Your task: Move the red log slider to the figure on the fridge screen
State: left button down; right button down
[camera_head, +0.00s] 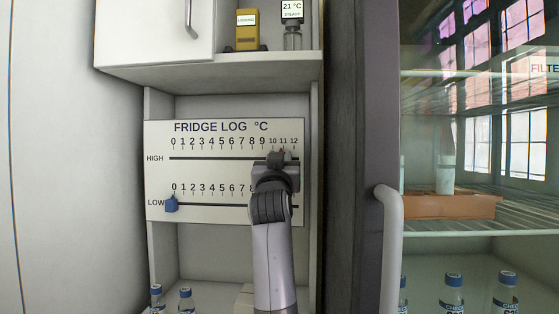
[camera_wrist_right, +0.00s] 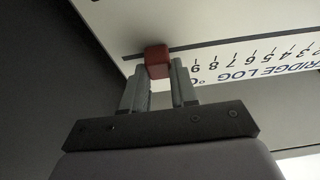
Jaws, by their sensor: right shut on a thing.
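The fridge log board (camera_head: 215,210) has a HIGH line and a LOW line under scales from 0 to 12. The red slider (camera_wrist_right: 158,62) sits on the HIGH line, beyond the 9 mark. In the head view my right gripper (camera_head: 281,158) covers most of it, around 10 to 11. The right gripper's fingers are shut on the red slider. The blue slider (camera_head: 172,204) is at 0 on the LOW line. A small screen (camera_head: 292,10) above reads 21 °C STEADY; I cannot tell whether it is the fridge's screen. My left gripper is not in view.
A yellow device (camera_head: 246,37) with a LOADING screen stands on the upper shelf. A fridge door handle (camera_head: 388,240) and glass door are on the right. Capped bottles (camera_head: 185,300) stand below the board. My right arm covers the board's lower right part.

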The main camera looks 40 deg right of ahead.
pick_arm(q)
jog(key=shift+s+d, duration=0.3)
pick_arm(e)
jog(key=shift+s+d, duration=0.3)
jog(key=shift+s, duration=0.05)
jog(key=c, duration=0.9)
grip_release()
pick_arm(q)
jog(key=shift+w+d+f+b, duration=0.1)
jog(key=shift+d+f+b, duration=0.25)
jog(key=shift+b, duration=0.45)
pick_arm(e)
jog(key=v, duration=0.7)
